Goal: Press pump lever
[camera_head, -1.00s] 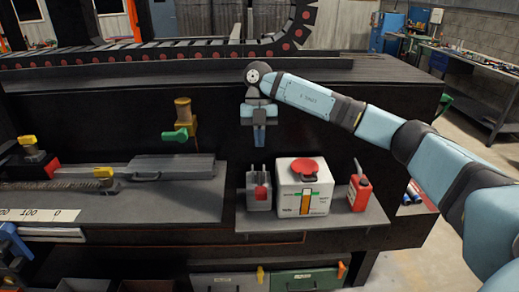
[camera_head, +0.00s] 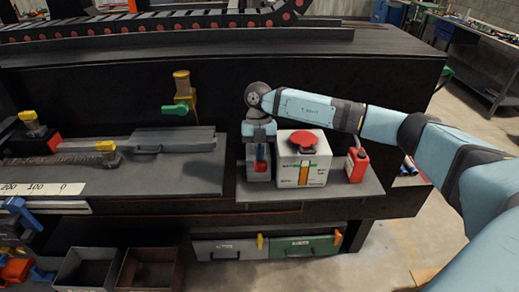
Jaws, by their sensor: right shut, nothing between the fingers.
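A small grey device (camera_head: 258,176) with a red part in its front stands on the grey shelf (camera_head: 330,194). It may be the pump, but I cannot make out its lever, and my gripper hides its top. My right gripper (camera_head: 260,154) points down right over this device with its fingers shut and empty. Its fingertips overlap the device's upper part in the picture, and I cannot tell whether they touch. My left gripper is not in view.
A white box (camera_head: 303,168) with a red top stands close right of the device, under my forearm. A red can (camera_head: 357,166) is beside it. A green lever (camera_head: 175,108) sticks out of the dark panel at the left. Bins (camera_head: 88,268) lie below.

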